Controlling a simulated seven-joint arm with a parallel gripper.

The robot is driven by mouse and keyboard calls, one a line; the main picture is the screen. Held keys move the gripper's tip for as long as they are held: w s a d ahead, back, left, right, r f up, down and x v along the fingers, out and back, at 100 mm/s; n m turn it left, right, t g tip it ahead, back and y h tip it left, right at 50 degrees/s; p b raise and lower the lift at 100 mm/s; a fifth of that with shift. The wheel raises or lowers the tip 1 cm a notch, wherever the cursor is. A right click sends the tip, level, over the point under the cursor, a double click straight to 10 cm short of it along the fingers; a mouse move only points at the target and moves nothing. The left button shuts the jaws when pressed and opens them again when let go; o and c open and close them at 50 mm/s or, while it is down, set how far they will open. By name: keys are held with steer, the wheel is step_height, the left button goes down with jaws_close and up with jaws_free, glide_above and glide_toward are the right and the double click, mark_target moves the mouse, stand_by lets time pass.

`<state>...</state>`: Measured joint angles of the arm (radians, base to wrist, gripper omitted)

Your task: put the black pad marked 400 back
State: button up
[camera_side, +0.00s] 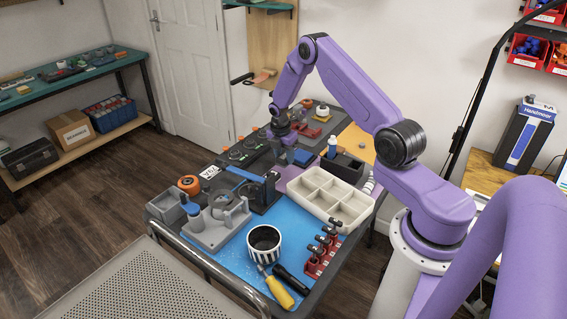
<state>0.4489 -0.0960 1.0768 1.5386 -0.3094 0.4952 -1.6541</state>
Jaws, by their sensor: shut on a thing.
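My gripper (284,148) is at the far part of the workbench, pointing down, and shut on a small dark thing that fits the black pad. The pad is mostly hidden by the fingers and too small for any mark to be read. The gripper is low, just behind a small grey-blue block (303,157) and left of a white-capped bottle (332,146). I cannot tell whether the held pad touches anything below it. No other pad marked 400 can be made out.
A beige compartment tray (337,207) lies right of centre on the blue mat (228,262). Grey holders (207,232) fill the left. Black round-topped units (243,151) stand left of my gripper.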

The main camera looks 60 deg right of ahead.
mark_target(284, 162)
steer(key=shift+w+d+f, duration=0.1)
steer(key=shift+w+f, duration=0.1)
steer(key=shift+f, duration=1.65)
steer(key=shift+f, duration=0.15)
steer(key=o, duration=1)
